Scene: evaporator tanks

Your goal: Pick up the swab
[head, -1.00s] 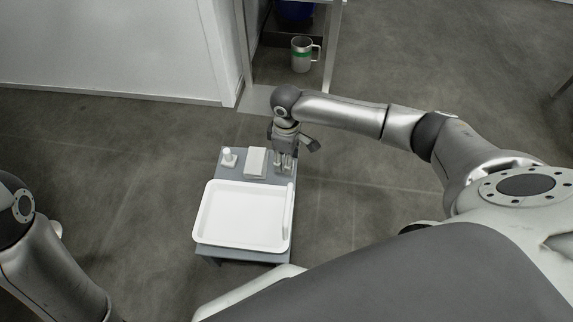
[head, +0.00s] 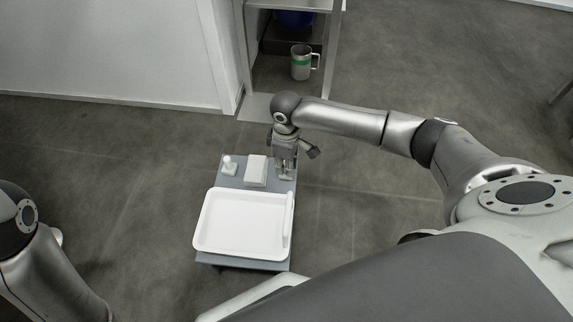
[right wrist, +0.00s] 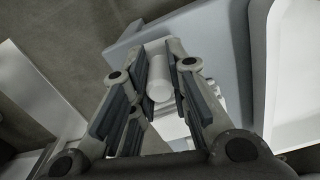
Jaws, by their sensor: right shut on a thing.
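The swab (right wrist: 158,80) shows in the right wrist view as a white, rounded cylinder between the two finger pads. My right gripper (head: 285,175) is shut on it at the back right corner of a small grey table (head: 228,182). The right wrist view shows the fingers (right wrist: 158,65) on both sides of it. In the head view the swab is hidden by the gripper, and I cannot tell whether it is clear of the table. My left gripper is out of view.
A white tray (head: 240,222) with a pale bar along its right side covers the table's front. A white block (head: 256,172) and a small white item on a base (head: 229,164) stand left of my right gripper. A green-banded mug (head: 301,62) sits on a shelf behind.

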